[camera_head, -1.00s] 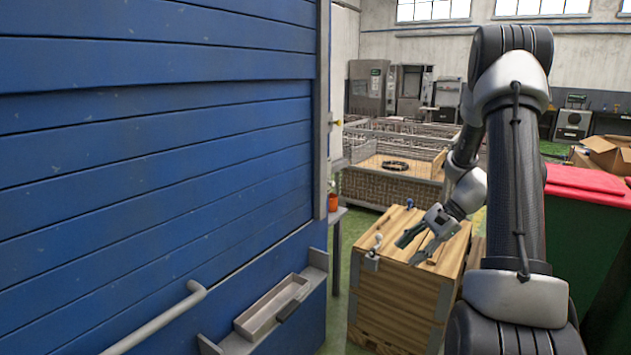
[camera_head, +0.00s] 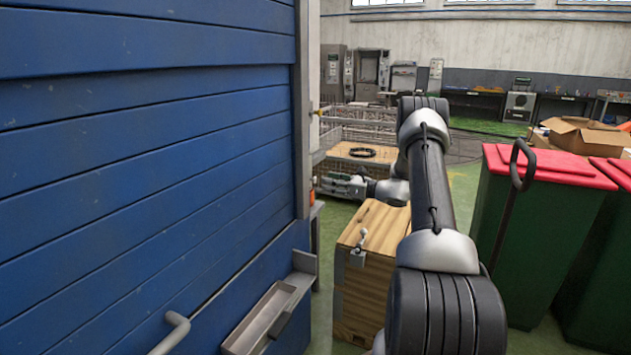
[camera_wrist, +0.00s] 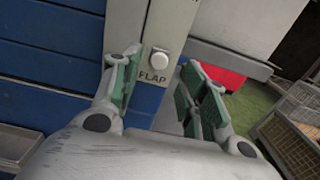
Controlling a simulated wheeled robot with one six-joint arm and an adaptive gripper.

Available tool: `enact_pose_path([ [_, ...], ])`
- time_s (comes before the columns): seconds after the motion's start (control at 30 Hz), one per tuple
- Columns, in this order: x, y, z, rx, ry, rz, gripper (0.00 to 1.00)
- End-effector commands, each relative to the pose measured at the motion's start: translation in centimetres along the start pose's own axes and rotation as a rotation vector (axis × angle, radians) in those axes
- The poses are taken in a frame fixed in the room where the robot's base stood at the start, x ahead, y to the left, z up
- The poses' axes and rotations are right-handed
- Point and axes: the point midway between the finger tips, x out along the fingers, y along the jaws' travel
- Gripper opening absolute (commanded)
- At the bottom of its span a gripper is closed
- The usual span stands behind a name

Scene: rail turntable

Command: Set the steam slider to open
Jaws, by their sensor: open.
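I cannot make out a steam slider in either view. My gripper (camera_head: 340,185) is open and empty, past the right end of the blue plank wall (camera_head: 150,150), with its fingers toward the left. In the wrist view my gripper (camera_wrist: 160,78) has its two green-padded fingers spread. The fingers appear apart from the button. The lower part of the panel is hidden behind my gripper.
A wooden crate (camera_head: 365,290) with a small metal fitting on top stands below my arm. Green bins with red lids (camera_head: 545,165) stand at right. A grey tray (camera_head: 265,318) and a handrail (camera_head: 172,335) are on the blue wall. A wire-sided container (camera_head: 375,135) stands behind.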

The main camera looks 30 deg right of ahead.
Motion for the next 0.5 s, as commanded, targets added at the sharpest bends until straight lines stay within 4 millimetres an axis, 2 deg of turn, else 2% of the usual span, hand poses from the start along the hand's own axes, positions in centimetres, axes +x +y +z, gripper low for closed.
enact_pose_path([
  [0.1, 2.2, 0.1, 0.0, -0.001, 0.001, 0.004, 0.43],
  [0.23, 4.2, 0.1, -0.1, -0.002, 0.001, 0.003, 0.43],
  [0.5, 5.7, 0.1, -0.1, -0.002, 0.003, 0.001, 0.43],
])
